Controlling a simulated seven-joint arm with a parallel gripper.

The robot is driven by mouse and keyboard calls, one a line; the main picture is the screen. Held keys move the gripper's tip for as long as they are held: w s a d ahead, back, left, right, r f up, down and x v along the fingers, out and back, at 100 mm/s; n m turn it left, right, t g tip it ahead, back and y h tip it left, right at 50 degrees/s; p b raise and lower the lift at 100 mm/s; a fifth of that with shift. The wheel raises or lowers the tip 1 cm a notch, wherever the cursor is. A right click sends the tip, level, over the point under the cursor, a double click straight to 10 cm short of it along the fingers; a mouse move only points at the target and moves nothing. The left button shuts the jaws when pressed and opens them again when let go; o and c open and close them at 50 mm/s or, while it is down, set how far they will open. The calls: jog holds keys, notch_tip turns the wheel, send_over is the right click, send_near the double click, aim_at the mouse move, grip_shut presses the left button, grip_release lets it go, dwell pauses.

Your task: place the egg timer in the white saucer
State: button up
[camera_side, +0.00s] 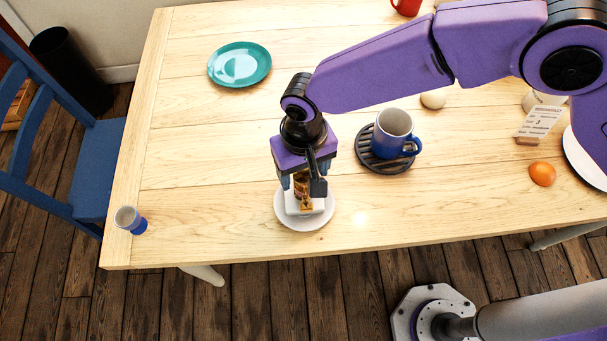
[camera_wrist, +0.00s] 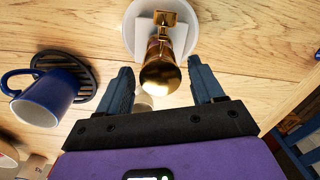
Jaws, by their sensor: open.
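The white saucer (camera_side: 288,221) lies near the table's front edge; it also shows at the top of the wrist view (camera_wrist: 130,28). A shiny gold-coloured object (camera_side: 306,204), which I take to be the egg timer, is over the saucer with a white squarish piece under or behind it. In the wrist view the gold object (camera_wrist: 160,75) has a rounded near end and a narrow far part. My gripper (camera_side: 303,187) is directly above the saucer. Its fingers are open on either side of the gold object, with visible gaps. The fingers partly hide it in the side view.
A blue mug (camera_side: 393,133) on a dark slatted trivet (camera_side: 370,160) stands close on the right. A teal plate (camera_side: 240,64) lies at the back left, a small blue-and-white cup (camera_side: 130,220) at the left corner.

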notch_tip(320, 180, up, 10)
jog(key=shift+f, duration=0.2)
jog(key=shift+d, duration=0.1)
jog(key=s+d+r+n, duration=0.15)
jog(key=d+r, duration=0.25)
jog(key=d, duration=0.7)
jog(key=s+d+r+n, duration=0.1)
jog(key=d+r+n, duration=0.25)
jog(key=d, duration=0.75)
jog(key=s+d+n, duration=0.2)
jog(key=s+d, duration=0.4)
jog(key=d, duration=0.5)
jog(key=s+d+n, duration=0.2)
jog(key=s+d, duration=0.4)
jog(key=d, duration=0.6)
jog(key=shift+d, duration=0.3)
